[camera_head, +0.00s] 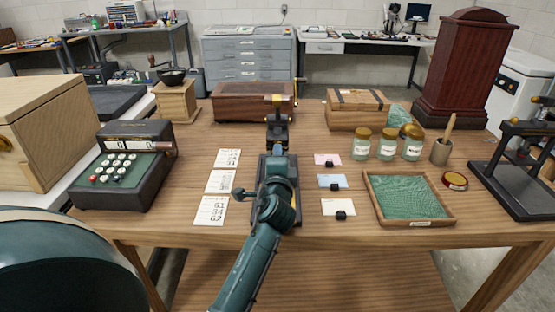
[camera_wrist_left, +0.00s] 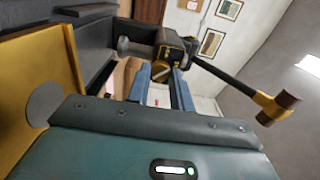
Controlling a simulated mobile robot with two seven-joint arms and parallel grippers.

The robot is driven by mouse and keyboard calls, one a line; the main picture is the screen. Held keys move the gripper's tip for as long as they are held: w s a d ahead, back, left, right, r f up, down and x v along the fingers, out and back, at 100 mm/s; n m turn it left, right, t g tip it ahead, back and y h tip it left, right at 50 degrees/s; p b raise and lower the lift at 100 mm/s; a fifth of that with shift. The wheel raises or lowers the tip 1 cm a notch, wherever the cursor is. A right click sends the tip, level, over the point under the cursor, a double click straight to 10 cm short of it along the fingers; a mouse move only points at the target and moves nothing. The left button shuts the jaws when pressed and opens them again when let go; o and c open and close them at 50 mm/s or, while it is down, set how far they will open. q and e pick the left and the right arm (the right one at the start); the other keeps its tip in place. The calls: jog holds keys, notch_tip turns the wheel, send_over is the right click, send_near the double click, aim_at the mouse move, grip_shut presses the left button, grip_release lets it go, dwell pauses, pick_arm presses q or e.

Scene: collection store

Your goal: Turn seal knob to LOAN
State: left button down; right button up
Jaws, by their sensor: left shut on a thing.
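A black and brass seal press (camera_head: 278,133) stands at the middle of the table, its lower part largely hidden behind my left arm. In the left wrist view a dark housing (camera_wrist_left: 178,45) carries a round brass knob (camera_wrist_left: 161,72) with a marked face. My left gripper (camera_wrist_left: 160,85) has its two blue fingers on either side of this knob and is shut on it. In the head view the left gripper (camera_head: 276,165) is at the front of the press, its fingertips hard to make out. The LOAN marking cannot be read. My right gripper is not in view.
Number cards (camera_head: 222,183) lie left of the press, and coloured cards with small black blocks (camera_head: 336,182) lie right. A green-lined tray (camera_head: 450,220), glass jars (camera_head: 387,148) and a keyed machine (camera_head: 130,170) stand farther out. A lever (camera_wrist_left: 235,82) sticks out from the press.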

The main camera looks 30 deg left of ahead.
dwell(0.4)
pick_arm(q)
jog(key=c, duration=1.2)
grip_release()
jog(key=shift+c, duration=0.2)
jog(key=shift+s, duration=0.1)
